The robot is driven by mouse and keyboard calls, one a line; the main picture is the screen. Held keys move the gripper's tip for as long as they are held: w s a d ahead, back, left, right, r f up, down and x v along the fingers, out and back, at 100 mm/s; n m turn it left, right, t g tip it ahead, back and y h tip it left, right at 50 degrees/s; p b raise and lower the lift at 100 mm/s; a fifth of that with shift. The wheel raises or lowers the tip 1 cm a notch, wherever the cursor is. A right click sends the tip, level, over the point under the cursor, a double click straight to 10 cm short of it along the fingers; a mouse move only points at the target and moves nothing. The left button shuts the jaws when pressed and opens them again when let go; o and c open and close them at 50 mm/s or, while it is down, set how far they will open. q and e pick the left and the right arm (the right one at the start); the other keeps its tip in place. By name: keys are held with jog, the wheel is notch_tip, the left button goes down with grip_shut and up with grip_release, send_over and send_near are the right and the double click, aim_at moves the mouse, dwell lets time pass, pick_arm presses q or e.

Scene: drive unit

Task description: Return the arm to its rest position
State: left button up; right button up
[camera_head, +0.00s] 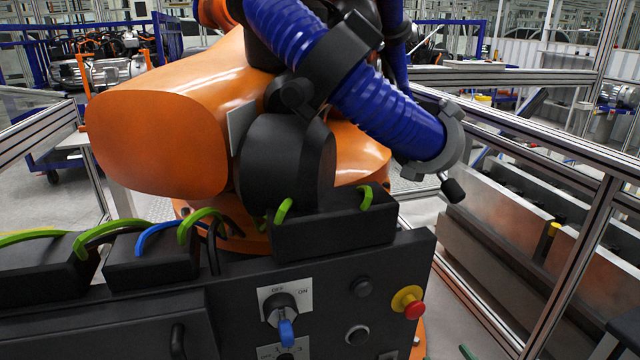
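Neither of my grippers shows in the head view, and no arm that I can be sure is mine is in sight. The drive unit (240,318) is a dark cabinet across the lower part of the view. On its front is a rotary switch (281,308) with a blue handle, on a white plate marked OFF and ON. The blue handle hangs downward; I cannot tell which setting it is at. A red emergency button (414,309) with a yellow collar sits to the right. Two dark round buttons are between them. A second white plate (284,350) is cut off below.
A large orange industrial robot (160,130) with a blue ribbed hose (350,85) stands right behind the cabinet. Black connectors (335,228) with green and blue cables line the cabinet top. Metal fence posts (575,265) and rails stand at the right.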

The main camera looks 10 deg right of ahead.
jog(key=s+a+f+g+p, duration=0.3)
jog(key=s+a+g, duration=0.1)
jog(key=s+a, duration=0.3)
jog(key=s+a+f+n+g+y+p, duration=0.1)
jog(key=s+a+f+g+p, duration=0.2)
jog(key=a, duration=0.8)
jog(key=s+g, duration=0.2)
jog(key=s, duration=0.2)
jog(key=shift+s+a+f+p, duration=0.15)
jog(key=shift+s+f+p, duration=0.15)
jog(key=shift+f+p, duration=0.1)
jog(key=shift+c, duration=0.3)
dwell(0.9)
